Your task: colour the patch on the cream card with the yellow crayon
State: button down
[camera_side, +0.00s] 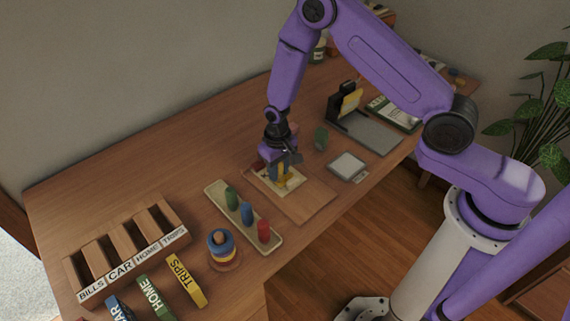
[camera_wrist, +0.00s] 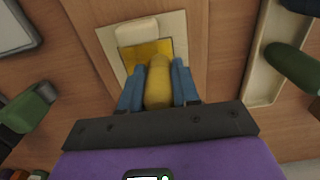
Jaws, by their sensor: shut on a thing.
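My gripper (camera_side: 279,172) is shut on the yellow crayon (camera_wrist: 158,82) and holds it over the cream card. In the wrist view the gripper's blue fingers (camera_wrist: 158,88) sit on both sides of the crayon. The cream card (camera_side: 294,182) lies on a wooden board, and it also shows in the wrist view (camera_wrist: 176,26). A yellow patch (camera_wrist: 136,52) shows on the card, partly covered by the crayon and fingers. The crayon's tip is hidden, so I cannot tell whether it touches the card.
A cream tray (camera_side: 213,192) holds green (camera_side: 231,197), blue (camera_side: 247,213) and red (camera_side: 264,230) crayons left of the board (camera_side: 308,201). A grey-topped pad (camera_side: 347,165) lies to the right. A labelled wooden rack (camera_side: 127,247) and a round blue-yellow item (camera_side: 221,243) stand at the front left.

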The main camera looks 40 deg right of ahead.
jog(key=a, duration=0.2)
jog(key=shift+a, duration=0.3)
jog(key=shift+a+r, duration=0.1)
jog(key=shift+r, duration=0.1)
notch_tip(320, 180, up, 8)
jog(key=shift+f, duration=0.2)
dwell(0.4)
